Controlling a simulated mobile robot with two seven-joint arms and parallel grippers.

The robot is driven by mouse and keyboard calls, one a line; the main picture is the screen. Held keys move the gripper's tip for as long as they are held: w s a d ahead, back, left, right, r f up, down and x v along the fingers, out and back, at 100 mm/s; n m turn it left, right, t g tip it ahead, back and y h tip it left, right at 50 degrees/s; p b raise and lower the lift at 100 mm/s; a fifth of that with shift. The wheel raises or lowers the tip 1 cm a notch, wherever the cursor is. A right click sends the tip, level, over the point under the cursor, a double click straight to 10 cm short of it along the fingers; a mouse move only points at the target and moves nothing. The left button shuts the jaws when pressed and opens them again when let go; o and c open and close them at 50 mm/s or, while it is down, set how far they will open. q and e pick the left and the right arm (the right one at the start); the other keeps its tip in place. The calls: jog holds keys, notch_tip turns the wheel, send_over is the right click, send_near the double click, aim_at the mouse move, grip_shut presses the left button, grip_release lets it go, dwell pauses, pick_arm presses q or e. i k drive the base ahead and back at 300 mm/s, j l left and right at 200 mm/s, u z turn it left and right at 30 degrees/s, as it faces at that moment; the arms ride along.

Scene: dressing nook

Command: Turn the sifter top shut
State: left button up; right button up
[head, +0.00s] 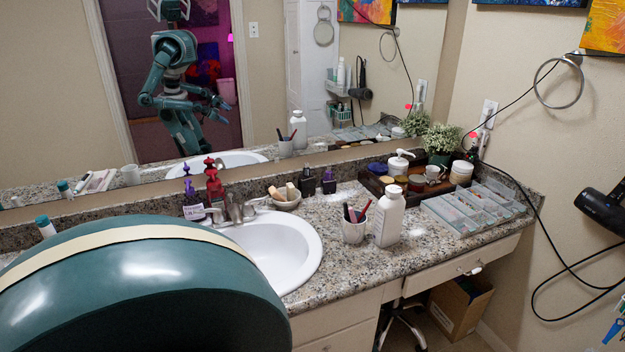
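A white powder bottle (389,218) stands upright on the granite counter (340,265), right of the sink and just right of a white cup. Its top (396,192) is white; whether the sifter is open or shut is too small to tell. Neither gripper shows directly. A large teal part of my own body fills the lower left and hides the counter there. The mirror shows my reflection with bent arms, too small to read the fingers.
The white cup (354,231) holds several cosmetic sticks. A sink (280,250) with a faucet lies left of it. A dark tray (377,186) of jars, a plant (441,139) and clear organizers (470,209) stand right and behind. Counter in front of the bottle is clear.

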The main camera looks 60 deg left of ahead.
aim_at(392, 190)
jog(key=u, duration=1.55)
